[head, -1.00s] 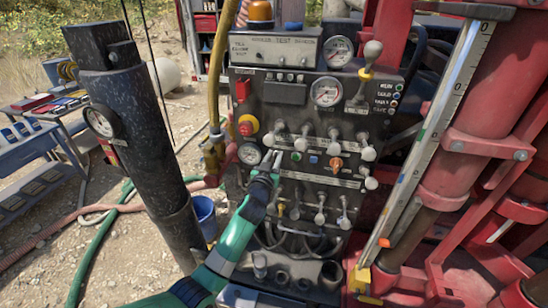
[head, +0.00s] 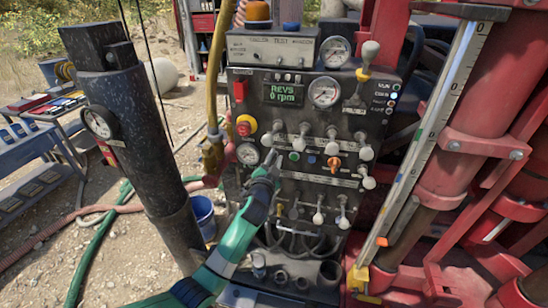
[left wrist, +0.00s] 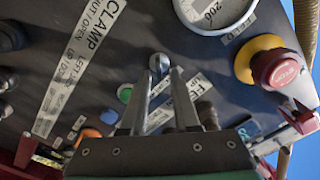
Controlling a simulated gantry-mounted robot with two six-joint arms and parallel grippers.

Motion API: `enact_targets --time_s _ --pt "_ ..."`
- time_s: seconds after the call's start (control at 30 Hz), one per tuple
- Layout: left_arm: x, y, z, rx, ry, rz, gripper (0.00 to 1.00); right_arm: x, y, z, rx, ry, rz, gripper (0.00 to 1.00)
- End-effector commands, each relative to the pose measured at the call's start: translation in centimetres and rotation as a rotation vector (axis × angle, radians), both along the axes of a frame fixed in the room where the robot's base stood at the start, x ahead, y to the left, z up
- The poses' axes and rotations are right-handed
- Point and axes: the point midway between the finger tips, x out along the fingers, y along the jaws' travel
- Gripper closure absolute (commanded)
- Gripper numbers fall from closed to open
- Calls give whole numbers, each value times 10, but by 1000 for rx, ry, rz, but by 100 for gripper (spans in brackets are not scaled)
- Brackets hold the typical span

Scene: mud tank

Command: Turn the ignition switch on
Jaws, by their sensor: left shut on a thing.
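The ignition switch (left wrist: 159,62) shows as a small silver knob on the dark control panel (head: 270,124). My left gripper (head: 275,160) reaches the panel from below. In the left wrist view its two fingers (left wrist: 160,75) are shut on the switch, one on each side. In the head view the fingers hide most of the switch. The panel's display (head: 282,93) is lit and reads "REVS 0 rpm". My right gripper is not in view.
A red stop button on a yellow base (head: 246,125) sits left of my gripper. A green button (head: 295,156) and an orange knob (head: 334,164) are to the right. Several white-knobbed levers surround the area. A black post (head: 140,150) stands at left.

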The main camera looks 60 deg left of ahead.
Motion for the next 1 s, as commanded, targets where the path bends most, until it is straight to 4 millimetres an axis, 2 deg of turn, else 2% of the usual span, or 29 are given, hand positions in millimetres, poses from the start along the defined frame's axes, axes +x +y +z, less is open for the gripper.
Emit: enact_targets --time_s 0.4,1.0 --pt "2 -2 -2 174 191 -1 100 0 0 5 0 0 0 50" --pt "2 -2 -3 215 237 1 100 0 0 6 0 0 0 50"
